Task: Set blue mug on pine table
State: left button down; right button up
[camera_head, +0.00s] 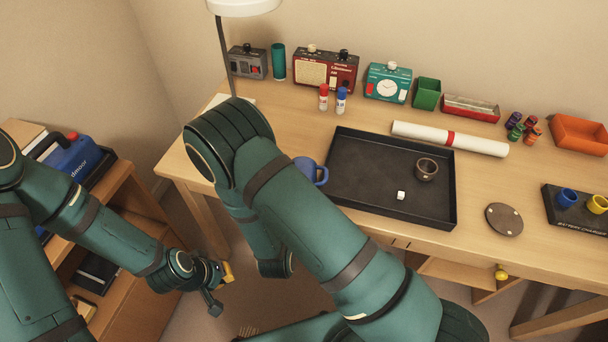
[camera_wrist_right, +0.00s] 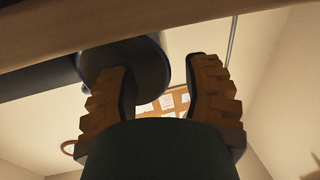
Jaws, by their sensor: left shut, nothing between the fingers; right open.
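The blue mug (camera_head: 321,174) is at the left end of the light wooden table (camera_head: 468,190), just left of the black tray. Its handle points right, and my right arm hides part of it. My right gripper is hidden behind that arm in the head view. In the right wrist view my right gripper (camera_wrist_right: 160,66) is open, fingers apart. A dark, blue-rimmed round body (camera_wrist_right: 150,62), which looks like the mug, is beyond the fingertips, overlapped by the left-hand finger. I cannot tell whether they touch. My left gripper (camera_head: 224,287) is shut and empty, low beside the shelf.
The black tray (camera_head: 345,190) holds a brown cup (camera_head: 427,169) and a white cube (camera_head: 401,195). A rolled paper (camera_head: 450,139) lies behind it, and a round coaster (camera_head: 504,219) right of it. Radios and a clock line the wall. A wooden shelf (camera_head: 125,215) stands left.

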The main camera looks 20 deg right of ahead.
jog(key=x, duration=0.5)
jog(key=shift+f+b, duration=0.15)
jog(key=shift+b, duration=0.2)
grip_shut()
